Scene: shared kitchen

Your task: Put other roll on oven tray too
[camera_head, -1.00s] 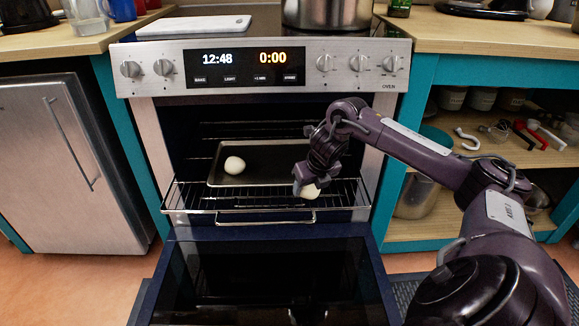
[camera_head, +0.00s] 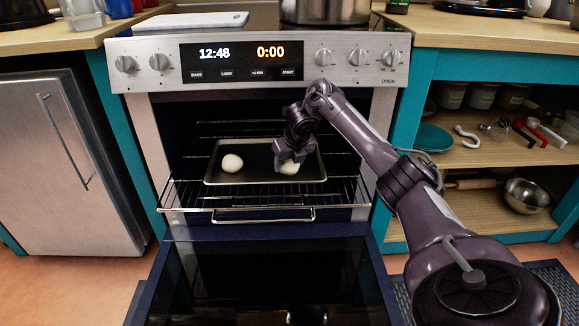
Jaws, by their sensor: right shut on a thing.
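The dark oven tray (camera_head: 255,175) sits on the pulled-out wire rack (camera_head: 190,195) inside the open oven. One pale roll (camera_head: 232,163) lies on the left part of the tray. My right gripper (camera_head: 289,165) reaches in from the right and is shut on the other pale roll (camera_head: 289,169). That roll is over the right part of the tray, low down. I cannot tell whether it touches the tray. The gripper hides part of the roll. My left gripper is not in view.
The oven door (camera_head: 270,280) is folded down in front. The control panel (camera_head: 260,62) is above the opening. A large pot (camera_head: 325,10) and a white board (camera_head: 192,21) are on top. An open shelf (camera_head: 480,160) with kitchenware stands to the right.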

